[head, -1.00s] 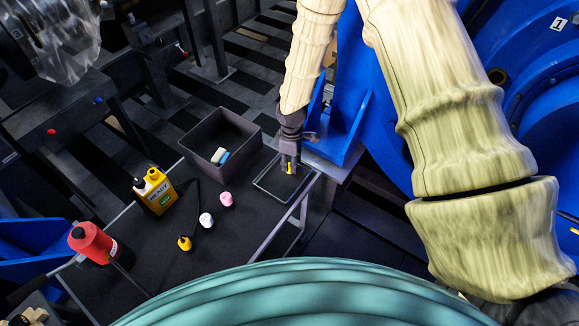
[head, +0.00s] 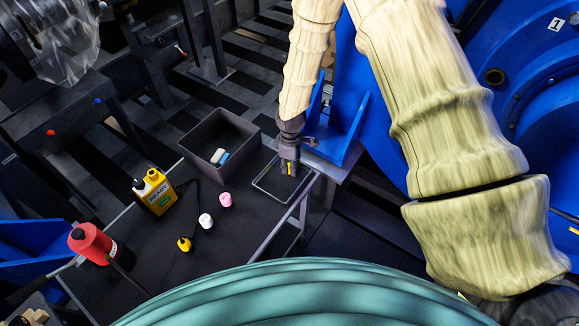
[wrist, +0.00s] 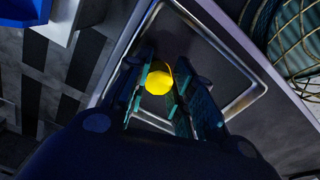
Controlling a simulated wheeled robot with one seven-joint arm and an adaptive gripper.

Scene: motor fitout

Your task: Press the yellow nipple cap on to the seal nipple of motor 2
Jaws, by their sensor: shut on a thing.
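The yellow nipple cap (wrist: 158,80) is between the two fingers of my gripper (wrist: 166,92) in the wrist view, and the fingers are shut on it. In the head view my gripper (head: 289,168) points down over a shallow tray on the cart, with a bit of the yellow cap (head: 290,169) showing. I cannot tell exactly how high the cap is above the tray. A plate marked 1 is on a large blue housing (head: 540,90) at the right. I cannot make out motor 2 or its seal nipple.
The shallow tray (head: 262,188) lies under my gripper at the cart's (head: 150,230) right edge. A grey bin (head: 190,146) stands behind it.

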